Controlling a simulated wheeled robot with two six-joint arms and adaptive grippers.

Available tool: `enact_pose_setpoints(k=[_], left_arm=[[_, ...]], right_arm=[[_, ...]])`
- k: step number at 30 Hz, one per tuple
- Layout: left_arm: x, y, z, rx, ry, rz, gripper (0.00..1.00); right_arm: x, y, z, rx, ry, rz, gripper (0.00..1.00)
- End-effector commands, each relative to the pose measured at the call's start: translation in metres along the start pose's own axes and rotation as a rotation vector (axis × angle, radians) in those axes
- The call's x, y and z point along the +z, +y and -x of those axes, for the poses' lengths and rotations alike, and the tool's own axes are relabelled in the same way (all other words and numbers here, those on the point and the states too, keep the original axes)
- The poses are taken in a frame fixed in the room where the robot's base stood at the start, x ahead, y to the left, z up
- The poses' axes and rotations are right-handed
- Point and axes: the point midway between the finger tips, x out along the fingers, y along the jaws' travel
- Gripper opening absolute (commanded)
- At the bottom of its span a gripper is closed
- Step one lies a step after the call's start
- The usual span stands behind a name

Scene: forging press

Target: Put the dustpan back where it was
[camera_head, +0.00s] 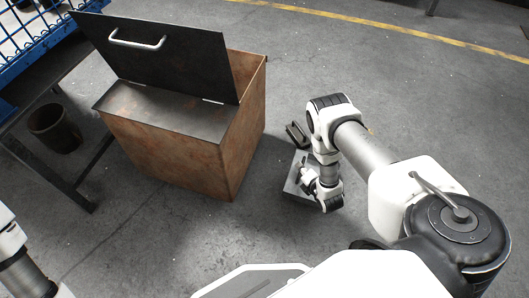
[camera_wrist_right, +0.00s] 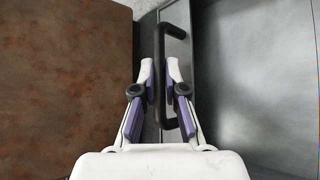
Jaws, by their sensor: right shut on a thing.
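The dustpan (camera_head: 292,187) is a grey metal pan low by the floor, just right of the rusty box in the head view. My right gripper (camera_head: 309,175) is at the dustpan and partly covers it. In the right wrist view, the right gripper's fingers (camera_wrist_right: 159,70) are shut on the black bar handle of the dustpan (camera_wrist_right: 255,60), with a finger on each side. The grey pan fills the right of that view. I cannot tell whether the pan touches the floor. My left gripper is out of view; only part of the left arm shows.
A rusty metal box (camera_head: 245,125) with its dark lid (camera_head: 165,60) raised stands close left of the dustpan. A small dark object (camera_head: 297,134) lies behind the dustpan. A dark table (camera_head: 75,190) and a bucket (camera_head: 55,130) are at left. The floor at back right is clear.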

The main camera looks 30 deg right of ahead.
Motion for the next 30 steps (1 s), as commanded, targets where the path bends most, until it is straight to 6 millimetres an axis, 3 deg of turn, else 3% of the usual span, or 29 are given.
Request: enact_pose_setpoints(k=[4,12,18,22,27,30], left_arm=[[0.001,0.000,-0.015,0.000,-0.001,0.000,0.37],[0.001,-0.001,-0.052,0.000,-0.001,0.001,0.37],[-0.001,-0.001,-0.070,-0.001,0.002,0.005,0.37],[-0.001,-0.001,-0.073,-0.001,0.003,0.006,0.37],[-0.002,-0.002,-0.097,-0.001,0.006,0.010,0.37],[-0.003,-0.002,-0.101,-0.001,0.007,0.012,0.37]], right_arm=[[-0.017,0.012,-0.016,0.005,0.003,0.000,0.00],[-0.066,0.059,-0.063,0.008,0.003,0.001,0.00],[-0.089,0.087,-0.087,0.005,0.001,0.000,0.00],[-0.094,0.092,-0.091,0.002,0.000,0.000,0.00],[-0.108,0.070,-0.105,0.001,0.000,0.000,0.00],[-0.111,0.066,-0.108,0.002,0.000,-0.001,0.00]])
